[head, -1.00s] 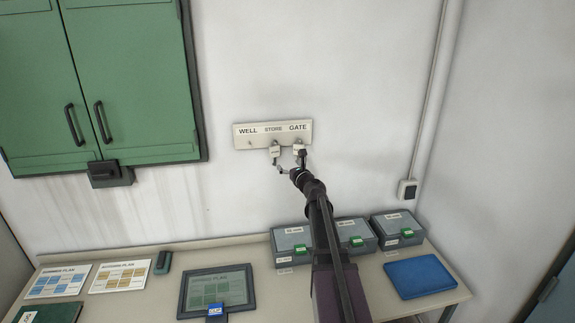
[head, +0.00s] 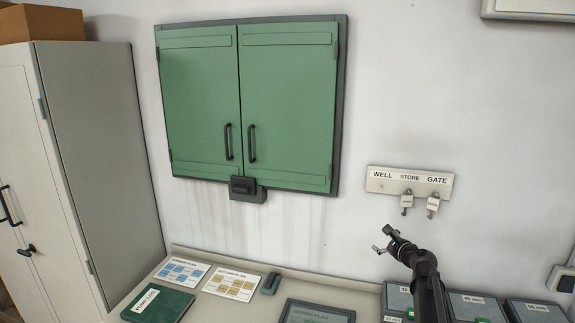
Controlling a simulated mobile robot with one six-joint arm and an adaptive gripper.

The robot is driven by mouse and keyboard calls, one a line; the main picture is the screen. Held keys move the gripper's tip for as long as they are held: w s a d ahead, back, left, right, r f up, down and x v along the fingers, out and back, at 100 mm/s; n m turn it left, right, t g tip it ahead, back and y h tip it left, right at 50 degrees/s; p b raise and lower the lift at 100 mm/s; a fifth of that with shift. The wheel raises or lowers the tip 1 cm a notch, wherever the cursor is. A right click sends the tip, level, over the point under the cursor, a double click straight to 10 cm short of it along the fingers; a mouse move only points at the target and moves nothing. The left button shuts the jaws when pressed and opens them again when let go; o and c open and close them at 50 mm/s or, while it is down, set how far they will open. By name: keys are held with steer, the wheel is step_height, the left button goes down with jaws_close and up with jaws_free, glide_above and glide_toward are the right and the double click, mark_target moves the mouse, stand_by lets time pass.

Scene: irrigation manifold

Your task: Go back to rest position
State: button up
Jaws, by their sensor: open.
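My gripper (head: 384,241) is open and empty in the head view, with its jaws spread, in front of the wall below the key rack. The key rack (head: 408,183) is a pale board on the wall marked WELL, STORE and GATE. A tagged key (head: 406,202) hangs under STORE and another tagged key (head: 433,206) hangs under GATE. No key shows under WELL. My gripper is apart from the rack and the keys. My arm reaches up from the bottom right over the bench.
A shut green wall cabinet (head: 245,105) has a dark latch box (head: 243,187) under it. The bench holds plan sheets (head: 231,283), a green book (head: 158,303), a framed tablet (head: 318,312) and grey boxes (head: 478,306). A tall grey locker (head: 105,150) stands left.

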steer(key=s+a+f+n+g+y+b, duration=0.1)
steer(key=s+a+f+n+g+b, duration=0.1)
steer(key=s+a+f+n+g, duration=0.75)
steer(key=s+a+f+n+g+h+b, duration=0.1)
steer(key=s+a+f+n+g+h, duration=0.1)
steer(key=s+f+n, duration=0.3)
steer(key=s+a+f+n+g+h+b, duration=0.1)
steer(key=s+a+f+n+g+h, duration=0.2)
steer(key=s+n, duration=0.7)
steer(key=s+f, duration=0.2)
steer(key=s, duration=0.2)
steer(key=shift+s+a+h+b, duration=0.15)
steer(key=shift+a+h+b, duration=0.25)
steer(key=shift+f+n, duration=0.1)
steer(key=shift+n, duration=0.15)
steer(key=shift+c, duration=0.2)
steer(key=c, duration=0.6)
steer(key=shift+o, duration=0.2)
